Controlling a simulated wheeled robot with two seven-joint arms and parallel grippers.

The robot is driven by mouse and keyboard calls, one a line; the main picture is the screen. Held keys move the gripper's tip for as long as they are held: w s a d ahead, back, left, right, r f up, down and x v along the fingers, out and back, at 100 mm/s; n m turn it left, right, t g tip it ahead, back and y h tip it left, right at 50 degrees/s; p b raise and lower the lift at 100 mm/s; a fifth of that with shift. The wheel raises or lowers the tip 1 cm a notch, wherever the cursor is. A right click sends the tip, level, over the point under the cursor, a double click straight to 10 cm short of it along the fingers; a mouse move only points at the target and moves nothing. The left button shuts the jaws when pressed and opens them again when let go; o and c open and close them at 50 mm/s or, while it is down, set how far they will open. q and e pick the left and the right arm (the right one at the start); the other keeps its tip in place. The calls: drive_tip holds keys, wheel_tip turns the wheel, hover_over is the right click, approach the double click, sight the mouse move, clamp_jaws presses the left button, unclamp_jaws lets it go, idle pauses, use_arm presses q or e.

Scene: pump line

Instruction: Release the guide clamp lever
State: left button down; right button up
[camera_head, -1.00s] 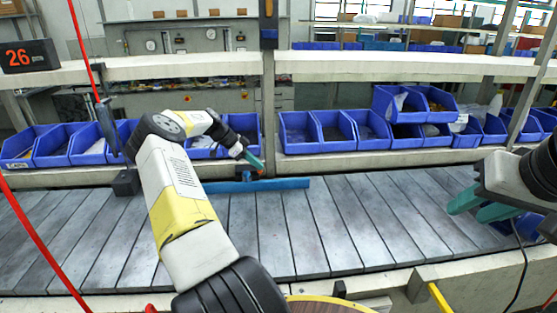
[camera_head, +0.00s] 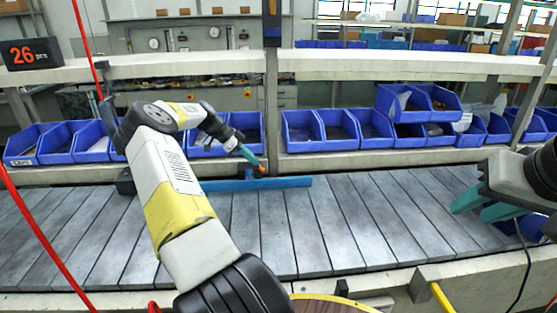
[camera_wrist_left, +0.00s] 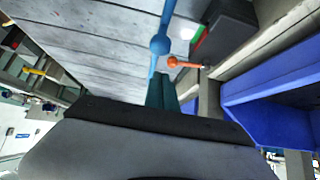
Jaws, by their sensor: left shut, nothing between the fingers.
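The blue guide rail (camera_head: 285,183) lies along the far side of the conveyor. It also shows as a blue bar with a round boss in the left wrist view (camera_wrist_left: 160,45). The guide clamp lever is orange with a ball end (camera_wrist_left: 173,62); in the head view its orange part (camera_head: 261,169) shows just at my left fingertips. My left gripper (camera_head: 254,160) is shut with nothing in it, its teal fingers (camera_wrist_left: 161,92) close to the lever and rail. Whether they touch the lever I cannot tell. My right gripper (camera_head: 480,205) is open and empty above the conveyor at right.
A dark box (camera_wrist_left: 223,30) stands beside the lever. Blue bins (camera_head: 335,130) line the shelf behind the conveyor, close to my left gripper. A post (camera_head: 271,100) rises behind the rail. The conveyor slats (camera_head: 330,235) in front are clear.

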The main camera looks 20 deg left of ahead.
use_arm(q)
drive_tip(key=shift+v, duration=2.1)
drive_tip(key=shift+w+r, duration=0.1)
